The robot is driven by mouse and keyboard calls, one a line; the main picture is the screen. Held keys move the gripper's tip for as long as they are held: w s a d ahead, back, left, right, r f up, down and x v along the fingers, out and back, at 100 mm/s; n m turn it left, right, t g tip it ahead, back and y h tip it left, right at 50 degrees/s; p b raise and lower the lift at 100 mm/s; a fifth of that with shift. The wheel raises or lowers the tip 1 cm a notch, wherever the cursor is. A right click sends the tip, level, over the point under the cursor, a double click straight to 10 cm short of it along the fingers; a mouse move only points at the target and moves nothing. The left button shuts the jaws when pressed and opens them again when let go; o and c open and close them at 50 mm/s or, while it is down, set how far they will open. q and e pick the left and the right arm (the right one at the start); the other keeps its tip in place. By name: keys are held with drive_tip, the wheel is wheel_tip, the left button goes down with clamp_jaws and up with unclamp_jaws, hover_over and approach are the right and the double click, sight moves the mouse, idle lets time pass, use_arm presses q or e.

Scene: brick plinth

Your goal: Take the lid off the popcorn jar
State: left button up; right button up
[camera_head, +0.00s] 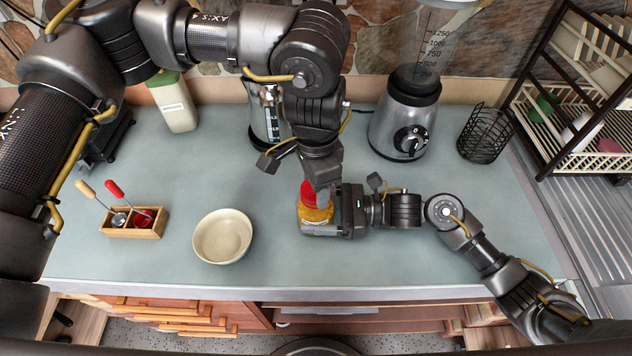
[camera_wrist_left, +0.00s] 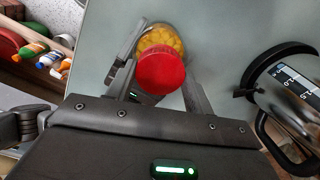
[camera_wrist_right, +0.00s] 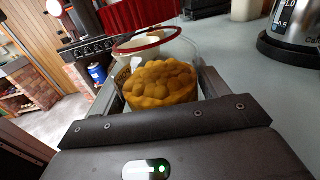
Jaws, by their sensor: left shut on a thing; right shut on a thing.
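The popcorn jar (camera_head: 316,214) is clear, with yellow-orange popcorn inside, and is near the middle of the counter. Its red lid (camera_head: 308,189) shows at the jar's top in the head view. My left gripper (camera_head: 322,184) comes down from above and is shut on the lid, whose round top (camera_wrist_left: 160,70) shows between the fingers in the left wrist view. My right gripper (camera_head: 326,222) reaches in from the right and is shut on the jar's body; popcorn (camera_wrist_right: 160,84) fills the view between its fingers.
A cream bowl (camera_head: 222,237) stands left of the jar. Further left is a wooden box (camera_head: 134,222) with two spoons. A blender (camera_head: 403,122), a wire basket (camera_head: 485,134) and a metal jug (camera_head: 266,118) stand behind. The counter's front edge is close to the jar.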

use_arm(q)
drive_tip(key=shift+r, duration=0.95)
drive_tip(key=shift+r, duration=0.1)
drive_tip(key=shift+r, duration=1.9)
use_arm(e)
drive_tip(key=o, duration=2)
drive_tip(key=shift+c, duration=0.2)
use_arm(q)
drive_tip(key=shift+f+b, duration=0.35)
drive_tip(key=shift+f, duration=0.05)
use_arm(e)
drive_tip(key=shift+d+f, duration=0.15)
drive_tip(key=shift+d, duration=0.35)
use_arm(q)
wheel_tip(320, 180, down, 5)
drive_tip(key=b, duration=0.4)
drive_tip(key=shift+r+b, duration=0.1)
drive_tip(key=shift+b, duration=0.3)
use_arm(e)
drive_tip(key=d, duration=0.9)
drive_tip(key=shift+s+d+f, duration=0.1)
drive_tip(key=shift+d, duration=0.15)
use_arm(q)
drive_tip(key=shift+f, duration=0.2)
use_arm(e)
drive_tip(key=shift+d+r, duration=0.25)
drive_tip(key=shift+d, duration=0.55)
